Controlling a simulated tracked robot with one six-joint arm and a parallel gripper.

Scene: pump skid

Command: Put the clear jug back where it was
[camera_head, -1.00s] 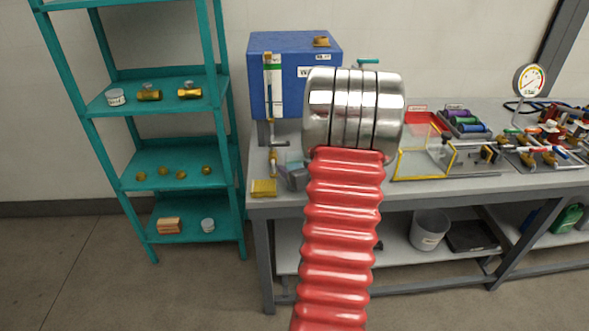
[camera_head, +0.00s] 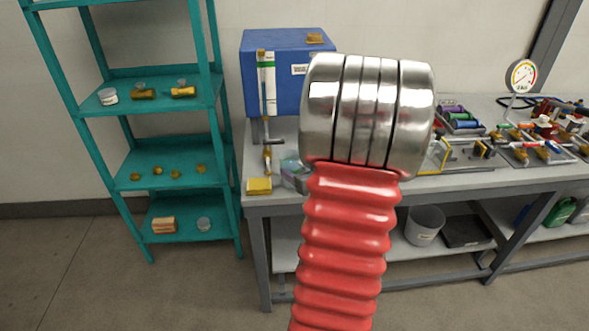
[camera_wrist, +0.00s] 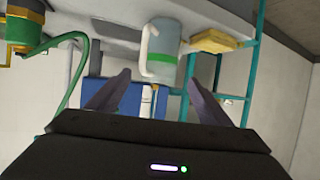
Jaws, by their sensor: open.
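The clear jug (camera_wrist: 163,48) stands on the bench in the wrist view, which shows the scene upside down. It has a green band and a white handle (camera_wrist: 146,58). My gripper (camera_wrist: 158,78) is open, with its two dark fingers spread and the jug ahead between their tips. I cannot tell whether a finger touches the jug. In the head view a small pale, see-through shape (camera_head: 290,165) beside my arm appears to be the jug, mostly hidden. My red arm and its metal joint cover the bench just right of it.
A yellow block (camera_head: 259,186) lies on the bench's (camera_head: 320,199) left front corner, close to the jug. A blue tank (camera_head: 285,75) with a sight tube stands behind. A teal shelf (camera_head: 165,160) is at left. Valve assemblies (camera_head: 540,140) crowd the bench's right side.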

